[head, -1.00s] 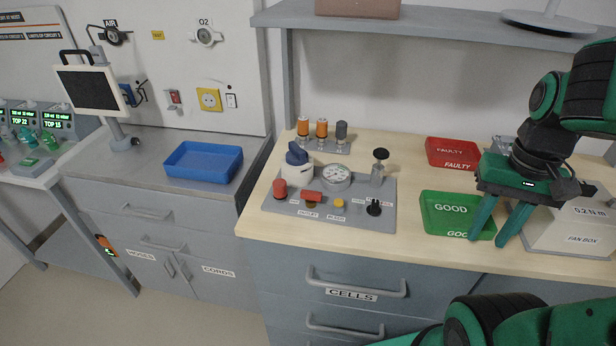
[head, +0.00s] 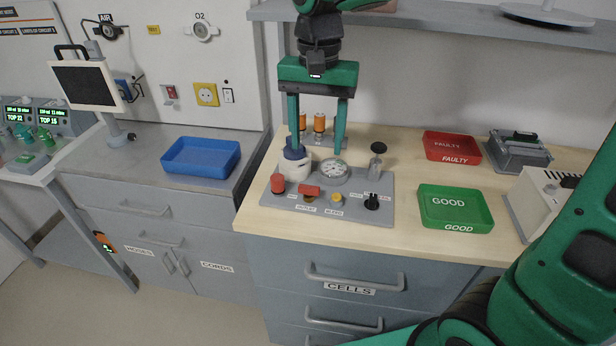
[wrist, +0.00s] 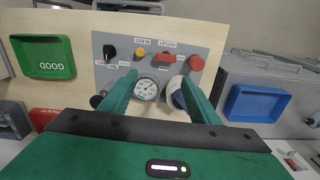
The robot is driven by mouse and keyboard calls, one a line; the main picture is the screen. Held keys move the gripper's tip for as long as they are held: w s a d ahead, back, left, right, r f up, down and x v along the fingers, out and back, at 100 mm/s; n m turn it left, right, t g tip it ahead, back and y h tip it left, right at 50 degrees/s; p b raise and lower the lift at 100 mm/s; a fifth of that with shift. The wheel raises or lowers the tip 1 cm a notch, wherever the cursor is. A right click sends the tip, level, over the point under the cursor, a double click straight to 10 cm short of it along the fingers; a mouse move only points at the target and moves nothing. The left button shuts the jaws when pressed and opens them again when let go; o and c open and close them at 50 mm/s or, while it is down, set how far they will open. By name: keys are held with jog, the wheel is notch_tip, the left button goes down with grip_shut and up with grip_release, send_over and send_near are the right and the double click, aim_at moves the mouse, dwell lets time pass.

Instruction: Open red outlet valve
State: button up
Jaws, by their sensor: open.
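A grey test panel (head: 357,212) lies on the wooden bench. The red outlet valve (head: 309,191) is a small red bar handle near the panel's front edge, above an outlet label; it also shows in the wrist view (wrist: 166,57). My gripper (head: 316,152) is open and empty, pointing down over the back of the panel, behind the red handle and apart from it. A round red knob (head: 278,183) stands left of the handle.
A white pot with a blue top (head: 296,163), a yellow button (head: 336,199), a black knob (head: 371,202) and a dark-topped post (head: 378,158) crowd the panel. Orange-topped cylinders (head: 319,123) stand behind. A green GOOD tray (head: 455,208) lies right. A shelf (head: 430,22) hangs above.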

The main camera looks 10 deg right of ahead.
aim_at(309, 190)
jog(key=f, duration=0.3)
jog(key=a+f, duration=0.1)
jog(key=f, duration=0.6)
jog(key=shift+w+a+f, duration=0.1)
jog(key=shift+a+f, duration=0.05)
jog(key=shift+f, duration=0.2)
jog(key=c, duration=1.1)
